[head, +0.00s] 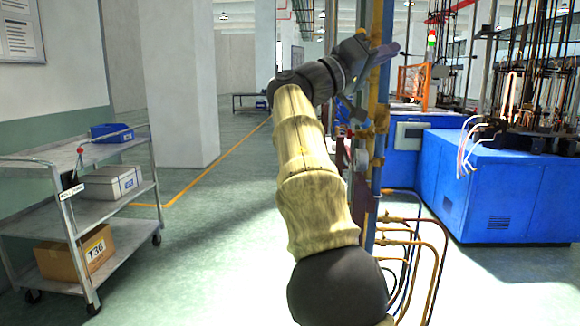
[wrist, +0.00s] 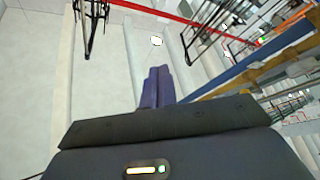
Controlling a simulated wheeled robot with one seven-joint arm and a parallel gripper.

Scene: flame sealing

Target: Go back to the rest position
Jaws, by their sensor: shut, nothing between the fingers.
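My gripper (wrist: 159,72) shows in the wrist view as two dark blue fingers lying together, shut and empty. In the head view my arm, in a beige sleeve, reaches up and forward in front of the pipes. My gripper (head: 384,56) is at its far end, raised and pointing right, beside the upright yellow and blue pipes (head: 381,120). I cannot tell from the head view whether it touches them.
A grey cart (head: 92,212) with a blue bin (head: 110,132) and boxes stands at the left. Blue machines (head: 510,195) stand at the right. Curved hoses (head: 440,262) hang low beside my arm. The floor between cart and arm is clear.

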